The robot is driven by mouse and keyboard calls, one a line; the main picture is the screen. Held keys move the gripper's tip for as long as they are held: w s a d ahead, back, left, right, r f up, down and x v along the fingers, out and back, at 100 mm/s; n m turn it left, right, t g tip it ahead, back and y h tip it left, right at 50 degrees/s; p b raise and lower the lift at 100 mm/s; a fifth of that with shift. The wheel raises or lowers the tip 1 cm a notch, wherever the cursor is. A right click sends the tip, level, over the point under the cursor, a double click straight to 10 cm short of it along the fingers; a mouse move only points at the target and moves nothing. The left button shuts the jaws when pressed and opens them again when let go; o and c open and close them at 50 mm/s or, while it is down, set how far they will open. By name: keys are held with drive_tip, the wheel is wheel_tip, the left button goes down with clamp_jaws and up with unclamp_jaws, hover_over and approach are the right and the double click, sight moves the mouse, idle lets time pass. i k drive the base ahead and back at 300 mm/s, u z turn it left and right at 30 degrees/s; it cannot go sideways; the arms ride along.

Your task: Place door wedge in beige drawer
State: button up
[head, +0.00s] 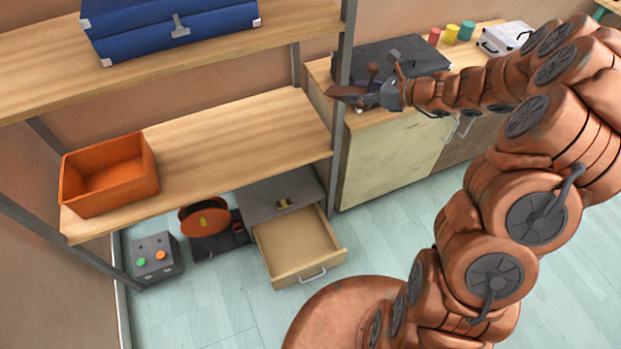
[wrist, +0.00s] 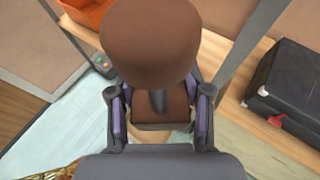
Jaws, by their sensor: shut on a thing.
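My gripper (head: 368,92) is shut on the brown door wedge (head: 345,92). It holds the wedge in the air in front of the wooden counter. In the wrist view the wedge (wrist: 160,116) sits between the two fingers, with a dark post and a large rounded brown part (wrist: 150,40) above it. The beige drawer (head: 322,259) stands pulled out and open near the floor, under the shelf, with a bare bottom. It is below and to the left of my gripper. In the wrist view the wedge and gripper largely hide the drawer's area.
A shelf post (head: 345,100) stands close to my gripper. A black case (head: 425,58) lies on the counter behind. An orange bin (head: 108,178) stands on the shelf. An orange reel (head: 203,216) is left of the drawer.

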sight(305, 235)
drive_tip(key=u, duration=3.45)
drive_tip(key=k, duration=1)
drive_tip(key=z, duration=1.55)
drive_tip(key=i, duration=0.5)
drive_tip(key=u, duration=0.1)
